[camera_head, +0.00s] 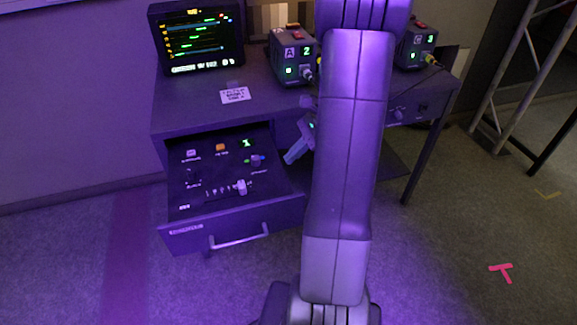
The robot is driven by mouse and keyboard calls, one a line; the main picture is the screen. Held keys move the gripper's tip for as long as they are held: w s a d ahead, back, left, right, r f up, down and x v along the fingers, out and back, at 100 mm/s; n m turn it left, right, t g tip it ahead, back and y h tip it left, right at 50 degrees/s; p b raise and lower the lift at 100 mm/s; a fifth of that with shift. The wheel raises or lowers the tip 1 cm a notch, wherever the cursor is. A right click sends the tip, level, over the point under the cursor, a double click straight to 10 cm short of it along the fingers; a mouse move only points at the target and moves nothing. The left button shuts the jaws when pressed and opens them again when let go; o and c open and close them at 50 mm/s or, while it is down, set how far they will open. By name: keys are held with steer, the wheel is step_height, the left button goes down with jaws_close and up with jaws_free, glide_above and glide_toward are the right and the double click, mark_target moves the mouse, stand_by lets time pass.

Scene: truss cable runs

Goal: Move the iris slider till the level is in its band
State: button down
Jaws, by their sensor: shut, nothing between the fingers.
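An open drawer (280,198) under the desk holds a dark control panel. A pale slider knob (241,187) stands near the panel's front, right of a row of small marks; its label is too small to read, so I cannot confirm it is the iris slider. The monitor (197,37) on the desk shows green and yellow bars on several rows; I cannot tell which is the level or its band. My gripper (290,157) is shut and empty at the drawer's right side, apart from the knob. My arm hides part of it.
The panel also has an orange button (221,147), a green lit digit (246,142) and other small controls. Boxes marked A (290,55) and C (418,45) stand on the desk (180,98). The drawer handle (240,240) juts forward. Floor on the right is open before the truss.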

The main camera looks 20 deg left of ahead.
mark_target(242, 187)
steer(key=b+x, duration=0.1)
steer(key=x, duration=0.8)
steer(key=shift+s, duration=0.1)
steer(key=s+a, duration=0.1)
steer(key=a, duration=0.1)
steer(key=shift+s+a, duration=0.35)
steer(key=shift+s, duration=0.05)
steer(key=shift+s+a, duration=0.2)
steer(key=shift+a, duration=0.2)
